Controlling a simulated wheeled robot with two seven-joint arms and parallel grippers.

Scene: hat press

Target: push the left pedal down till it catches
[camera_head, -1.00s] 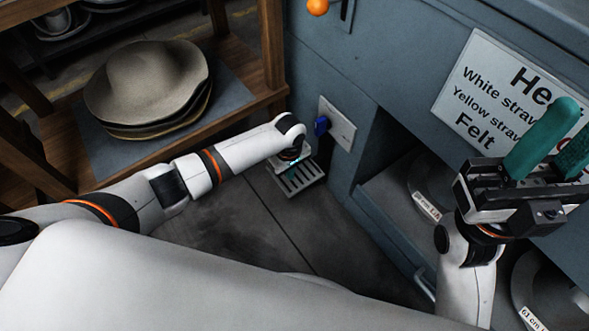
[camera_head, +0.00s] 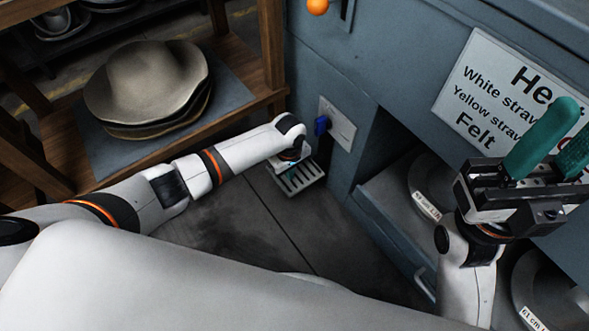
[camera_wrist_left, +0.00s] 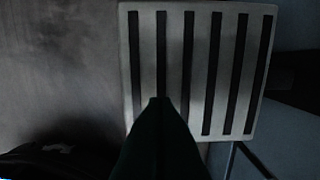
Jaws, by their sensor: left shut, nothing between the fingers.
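The pedal is a pale grey slotted plate (camera_head: 302,181), low at the foot of the blue-grey press cabinet. It also fills much of the left wrist view (camera_wrist_left: 222,70). My left gripper (camera_head: 291,165) is over the far left part of the pedal, largely hidden by its own wrist in the head view. In the left wrist view its dark fingers (camera_wrist_left: 161,100) are together and empty, overlapping the plate's slots. I cannot tell whether the fingertips touch the plate. My right gripper (camera_head: 566,132) has teal fingers standing apart, with nothing between them, in front of the cabinet's sign.
A blue switch on a pale plate (camera_head: 341,124) is on the cabinet wall above the pedal. A wooden shelf (camera_head: 270,45) with stacked felt hats (camera_head: 150,82) stands at left. An open cabinet bay (camera_head: 385,195) holds round metal blocks. Dark floor (camera_head: 240,225) is clear before the pedal.

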